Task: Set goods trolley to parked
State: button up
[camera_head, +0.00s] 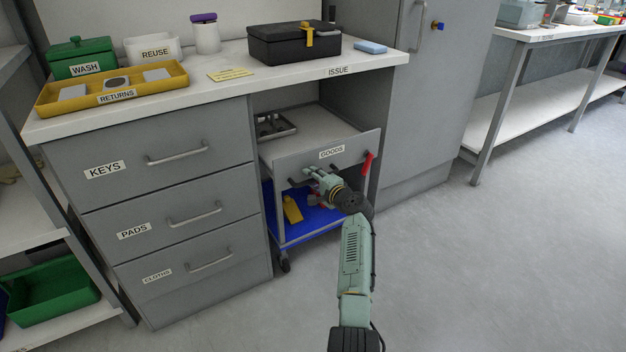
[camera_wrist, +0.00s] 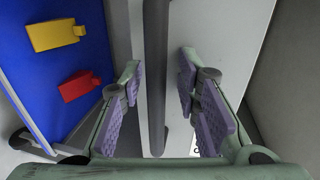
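The goods trolley (camera_head: 310,152) is a grey cart with a front panel labelled GOODS, partly under the counter to the right of the drawers. A dark handle bar runs along its front panel; the bar shows in the wrist view (camera_wrist: 156,60). A red lever (camera_head: 367,163) stands at the panel's right end. My gripper (camera_head: 315,174) is at the front panel. In the wrist view my gripper's fingers are apart on either side of the bar, with gaps visible beside it. My gripper hides part of the bar in the head view.
The trolley's blue lower shelf (camera_head: 310,222) holds a yellow item (camera_head: 291,209) and a red item. The drawer unit (camera_head: 165,190) stands directly left and a grey cabinet (camera_head: 430,110) to the right. The counter (camera_head: 215,88) is above. The floor (camera_head: 480,270) in front and right is clear.

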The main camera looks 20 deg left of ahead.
jog(key=shift+d, duration=0.2)
jog(key=shift+s+d, duration=0.2)
jog(key=v, duration=1.1)
jog(key=shift+s, duration=0.1)
